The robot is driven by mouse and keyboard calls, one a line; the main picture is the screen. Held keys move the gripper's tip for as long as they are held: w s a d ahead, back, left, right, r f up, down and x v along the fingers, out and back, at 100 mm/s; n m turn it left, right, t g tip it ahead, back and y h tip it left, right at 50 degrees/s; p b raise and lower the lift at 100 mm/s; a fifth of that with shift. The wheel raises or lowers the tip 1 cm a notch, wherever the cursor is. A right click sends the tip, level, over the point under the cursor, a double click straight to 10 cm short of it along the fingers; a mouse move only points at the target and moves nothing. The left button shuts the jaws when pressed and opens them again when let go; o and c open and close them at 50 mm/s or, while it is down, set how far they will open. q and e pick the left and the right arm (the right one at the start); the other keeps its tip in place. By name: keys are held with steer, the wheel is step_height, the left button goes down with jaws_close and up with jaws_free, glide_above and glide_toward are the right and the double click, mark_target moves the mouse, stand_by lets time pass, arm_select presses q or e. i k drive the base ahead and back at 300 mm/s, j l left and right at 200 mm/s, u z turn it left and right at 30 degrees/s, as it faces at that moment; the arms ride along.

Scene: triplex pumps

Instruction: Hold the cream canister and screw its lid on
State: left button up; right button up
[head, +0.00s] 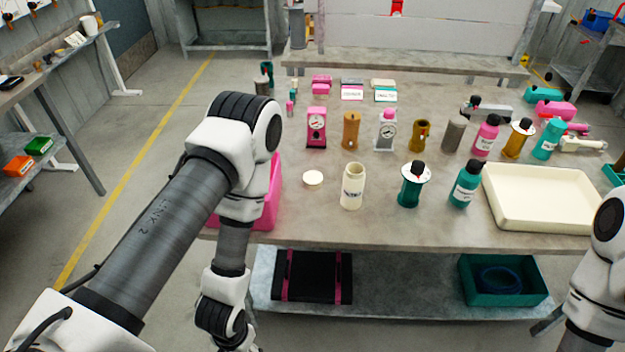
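The cream canister (352,187) stands upright and open-topped near the front of the grey table, with a label band on its side. A round cream lid (313,178) lies flat on the table just left of the canister, apart from it. My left arm comes in from the left and bends down in front of the table's left end; its gripper is out of the frame at the bottom. My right arm shows only at the right edge; its gripper is not in view. Nothing touches the canister or the lid.
A cream tray (540,228) lies further right. A pink bin (268,212) is partly hidden behind my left arm. Gauges and cylinders (351,130) stand behind. The table front is clear.

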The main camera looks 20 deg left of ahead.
mark_target(353, 186)
steer(key=j+z, duration=0.25)
steer(key=j, duration=0.15)
steer(key=k+j+z, duration=0.25)
steer(key=j, duration=0.15)
steer(key=j+z, duration=0.25)
steer(key=j, duration=0.2)
steer(key=k+j+z, duration=0.25)
steer(key=i+j, duration=0.1)
